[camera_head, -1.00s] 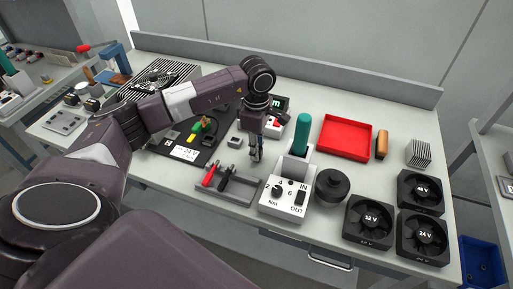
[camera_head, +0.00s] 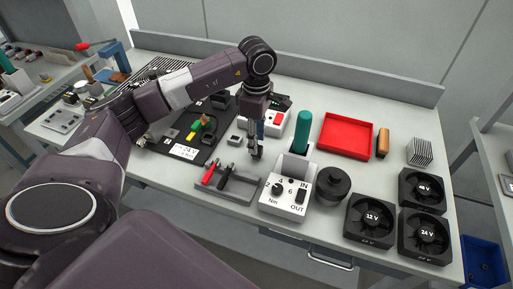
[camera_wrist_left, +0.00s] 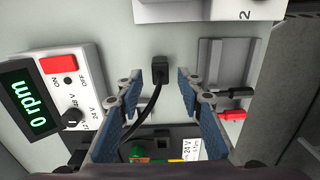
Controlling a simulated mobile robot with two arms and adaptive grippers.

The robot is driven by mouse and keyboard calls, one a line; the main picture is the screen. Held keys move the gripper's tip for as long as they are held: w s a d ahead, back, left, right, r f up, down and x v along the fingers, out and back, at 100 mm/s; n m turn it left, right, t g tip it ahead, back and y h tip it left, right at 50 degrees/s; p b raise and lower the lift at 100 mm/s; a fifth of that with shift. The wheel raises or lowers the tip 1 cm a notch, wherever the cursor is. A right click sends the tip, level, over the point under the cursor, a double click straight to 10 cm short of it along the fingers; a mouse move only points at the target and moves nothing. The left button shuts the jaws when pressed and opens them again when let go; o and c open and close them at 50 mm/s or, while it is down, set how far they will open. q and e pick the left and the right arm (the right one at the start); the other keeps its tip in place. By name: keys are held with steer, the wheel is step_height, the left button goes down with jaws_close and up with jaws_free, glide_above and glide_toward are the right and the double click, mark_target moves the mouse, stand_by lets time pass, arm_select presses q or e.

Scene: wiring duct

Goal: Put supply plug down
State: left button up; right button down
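The black supply plug (camera_wrist_left: 160,70) shows in the left wrist view on the grey table top, with its black cable (camera_wrist_left: 145,112) running down toward the board. It sits between the spread fingers of my left gripper (camera_wrist_left: 160,88), with a gap on each side. My right gripper is not in view.
The probe tray (camera_head: 243,187) holds a red and a black probe. A controller (camera_wrist_left: 62,92) reading 0 rpm and a black 24 V board (camera_head: 162,140) are near. A red tray (camera_head: 345,137) and fans (camera_head: 369,222) lie farther right.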

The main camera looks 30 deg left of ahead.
arm_select(q)
step_height(320, 180, up, 8)
steer(key=b, duration=0.1)
steer(key=shift+r, duration=0.25)
stand_by(0.4)
steer(key=shift+f, duration=0.1)
